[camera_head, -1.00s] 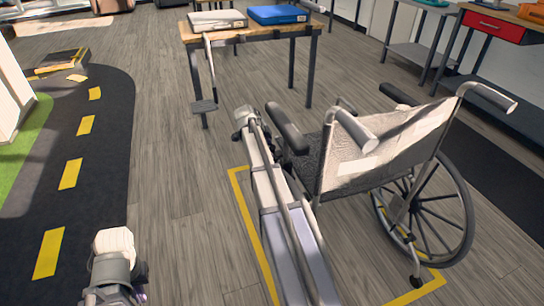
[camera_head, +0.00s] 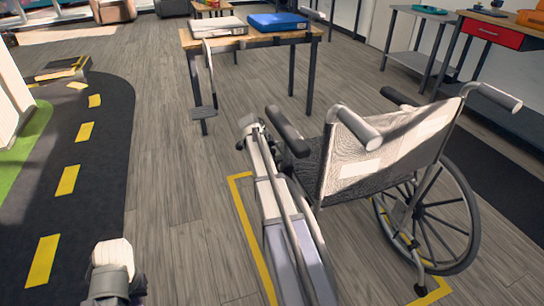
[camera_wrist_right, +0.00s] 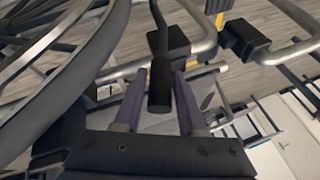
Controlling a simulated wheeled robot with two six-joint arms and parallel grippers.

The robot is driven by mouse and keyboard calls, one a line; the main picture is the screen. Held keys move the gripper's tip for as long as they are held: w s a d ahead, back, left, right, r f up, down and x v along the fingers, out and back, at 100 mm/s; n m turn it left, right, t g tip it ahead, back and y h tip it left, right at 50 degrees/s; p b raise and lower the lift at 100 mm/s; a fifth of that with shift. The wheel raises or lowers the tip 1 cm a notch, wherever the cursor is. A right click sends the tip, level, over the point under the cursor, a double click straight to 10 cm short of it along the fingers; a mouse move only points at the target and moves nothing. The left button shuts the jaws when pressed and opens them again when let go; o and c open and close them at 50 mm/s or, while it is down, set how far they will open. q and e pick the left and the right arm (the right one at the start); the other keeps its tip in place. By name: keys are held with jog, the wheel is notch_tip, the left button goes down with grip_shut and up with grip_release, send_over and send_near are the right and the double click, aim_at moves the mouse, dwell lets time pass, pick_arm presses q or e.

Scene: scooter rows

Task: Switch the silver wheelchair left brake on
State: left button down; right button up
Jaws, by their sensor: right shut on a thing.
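The silver wheelchair (camera_head: 385,150) stands right of centre in the head view, its grey backrest and push handles toward me. My right arm reaches forward along its left side. In the head view the arm's far end is by the left armrest (camera_head: 287,130), and the fingers cannot be made out there. In the right wrist view, the purple fingers of my right gripper (camera_wrist_right: 160,88) are on both sides of a black brake lever (camera_wrist_right: 159,82) and shut on it. The lever's base is partly hidden. My left arm shows only a white link at the lower left; its gripper is out of view.
A wooden table (camera_head: 250,37) with a blue case (camera_head: 278,21) stands ahead. A bench with a red drawer (camera_head: 490,32) is at the right. Yellow tape (camera_head: 247,225) marks the floor around the wheelchair. The wheelchair's large wheel (camera_wrist_right: 75,85) is close in the wrist view.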

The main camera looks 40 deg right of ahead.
grip_shut()
dwell(0.8)
